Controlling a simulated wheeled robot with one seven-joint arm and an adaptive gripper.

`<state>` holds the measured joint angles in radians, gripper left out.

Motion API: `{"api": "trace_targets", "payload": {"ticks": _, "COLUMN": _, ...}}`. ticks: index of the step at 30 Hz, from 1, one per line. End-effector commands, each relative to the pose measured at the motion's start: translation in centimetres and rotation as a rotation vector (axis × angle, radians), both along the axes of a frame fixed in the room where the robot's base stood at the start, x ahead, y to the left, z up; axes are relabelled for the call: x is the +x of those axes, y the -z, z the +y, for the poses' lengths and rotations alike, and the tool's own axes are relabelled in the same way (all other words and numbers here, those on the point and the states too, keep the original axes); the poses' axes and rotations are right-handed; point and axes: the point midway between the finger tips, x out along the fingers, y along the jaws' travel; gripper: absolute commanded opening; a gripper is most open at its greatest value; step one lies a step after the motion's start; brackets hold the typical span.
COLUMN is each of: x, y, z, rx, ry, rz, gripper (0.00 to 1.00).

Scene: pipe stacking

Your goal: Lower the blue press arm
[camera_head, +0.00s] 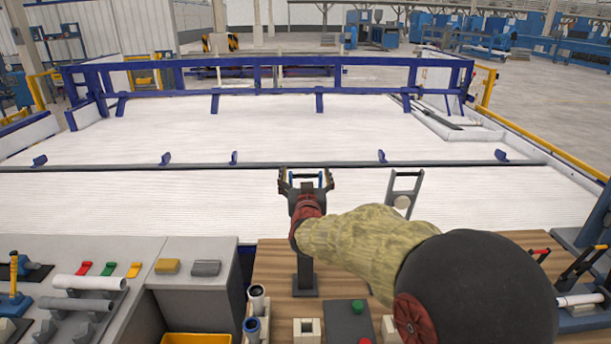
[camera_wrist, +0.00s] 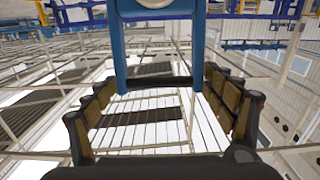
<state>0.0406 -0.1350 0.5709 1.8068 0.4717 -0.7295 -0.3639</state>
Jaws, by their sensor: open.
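The blue press arm (camera_wrist: 119,52) shows in the wrist view as a blue frame with two uprights. A dark crossbar (camera_wrist: 158,84) joins their near ends. My gripper (camera_wrist: 160,80) is open, with one finger on each side of the frame and the crossbar between them. I cannot tell whether the fingers touch it. In the head view my gripper (camera_head: 306,178) is raised above a dark stand on the wooden bench, left of a grey press arm that stands up. My gripper and arm hide most of the blue press arm there.
The grey press arm (camera_head: 404,192) stands right of my gripper. The wooden bench (camera_head: 270,268) holds a dark box with a green button (camera_head: 358,305) and upright pipes (camera_head: 256,296). A grey bench at left holds a white pipe (camera_head: 90,283) and coloured clips. A wide white bed lies beyond.

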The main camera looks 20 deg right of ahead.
Motion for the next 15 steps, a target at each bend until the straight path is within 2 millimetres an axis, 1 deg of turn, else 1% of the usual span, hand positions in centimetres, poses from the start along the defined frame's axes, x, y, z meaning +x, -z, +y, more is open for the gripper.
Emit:
{"api": "trace_targets", "payload": {"ticks": 3, "x": -0.02, "y": 0.00, "z": 0.01, "rx": 0.000, "ry": 0.000, "rz": 0.000, "gripper": 0.82}}
{"api": "trace_targets", "payload": {"ticks": 15, "x": -0.03, "y": 0.01, "z": 0.02, "rx": 0.000, "ry": 0.000, "rz": 0.000, "gripper": 0.59}}
